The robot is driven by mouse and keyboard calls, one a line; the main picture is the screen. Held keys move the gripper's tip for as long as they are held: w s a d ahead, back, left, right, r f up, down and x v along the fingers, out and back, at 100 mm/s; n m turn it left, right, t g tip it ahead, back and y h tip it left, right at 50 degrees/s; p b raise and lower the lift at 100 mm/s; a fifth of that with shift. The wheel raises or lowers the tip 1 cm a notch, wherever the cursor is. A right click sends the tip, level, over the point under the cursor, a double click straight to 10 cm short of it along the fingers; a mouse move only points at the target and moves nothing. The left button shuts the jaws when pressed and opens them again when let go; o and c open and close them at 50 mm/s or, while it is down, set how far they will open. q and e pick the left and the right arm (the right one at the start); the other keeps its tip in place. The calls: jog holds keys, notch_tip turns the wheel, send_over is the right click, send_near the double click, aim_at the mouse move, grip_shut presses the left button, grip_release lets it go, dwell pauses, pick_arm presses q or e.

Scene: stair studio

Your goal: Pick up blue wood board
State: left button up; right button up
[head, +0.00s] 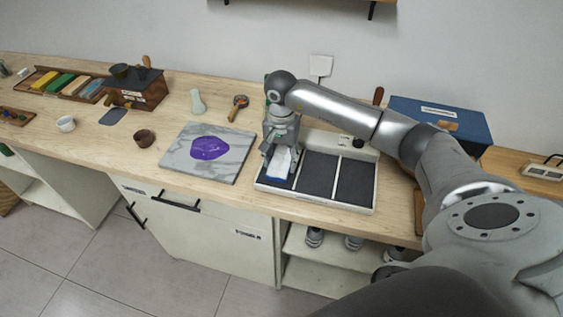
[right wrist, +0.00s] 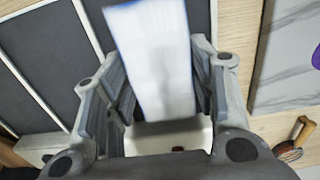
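The blue wood board (head: 283,162) shows as a white-faced block with blue at its lower edge, in the left compartment of the divided tray (head: 371,198). In the right wrist view the board (right wrist: 160,60) has a broad white face and a thin blue left edge. My right gripper (head: 279,158) points down over this compartment. Its fingers lie along both sides of the board and look shut on it. The fingers hide part of the board in the head view. My left gripper is not in view.
The tray's middle and right compartments look empty. A marbled slab (head: 178,165) with a purple patch lies left of the tray. A blue box (head: 440,120) stands behind my right arm. A rack of coloured blocks (head: 68,84) and a wooden grinder (head: 136,88) stand far left.

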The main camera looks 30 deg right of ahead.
jog(key=shift+c, duration=1.3)
jog(key=shift+r, duration=0.15)
